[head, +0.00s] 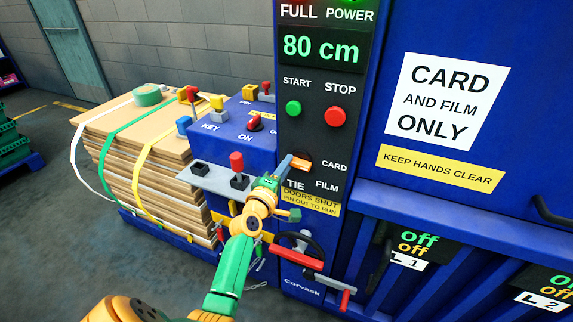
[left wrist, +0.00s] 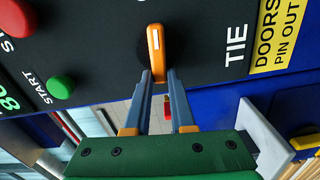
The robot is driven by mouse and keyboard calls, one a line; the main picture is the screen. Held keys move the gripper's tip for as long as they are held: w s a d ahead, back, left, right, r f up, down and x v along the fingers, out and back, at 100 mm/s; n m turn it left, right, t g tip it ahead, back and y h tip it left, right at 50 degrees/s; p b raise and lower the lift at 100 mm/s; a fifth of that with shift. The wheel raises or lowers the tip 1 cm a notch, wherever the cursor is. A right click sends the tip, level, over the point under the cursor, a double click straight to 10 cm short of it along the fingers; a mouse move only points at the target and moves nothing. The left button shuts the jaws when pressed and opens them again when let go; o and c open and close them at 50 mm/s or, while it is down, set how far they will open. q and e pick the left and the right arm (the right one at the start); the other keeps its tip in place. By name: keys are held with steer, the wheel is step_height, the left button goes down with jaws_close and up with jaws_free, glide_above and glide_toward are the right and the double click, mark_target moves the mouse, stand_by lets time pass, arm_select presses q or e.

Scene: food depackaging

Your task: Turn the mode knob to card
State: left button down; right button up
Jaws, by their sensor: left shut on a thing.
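The orange mode knob (head: 301,163) sits on the dark control panel, with CARD to its right, TIE below left and FILM below right. Its long grip lies nearly level in the head view, the far end toward CARD. In the left wrist view the knob (left wrist: 156,48) shows a white mark at its end away from my gripper. My left gripper (head: 286,166) is shut on the knob's near end, one finger on each side; the fingers also show in the left wrist view (left wrist: 158,78). My right gripper is not in view.
A green START button (head: 293,108) and a red STOP button (head: 335,117) are above the knob. Below are a black handwheel (head: 302,240) and red handles. Strapped cardboard (head: 150,165) is stacked at left.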

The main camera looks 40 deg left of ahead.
arm_select(q)
steer(key=shift+f+n, duration=0.1)
steer(key=shift+n, duration=0.4)
stand_by(0.3)
steer(key=c, duration=0.8)
jaws_free()
steer(key=shift+f, duration=0.1)
steer(key=shift+o, duration=0.2)
steer(key=v, duration=0.7)
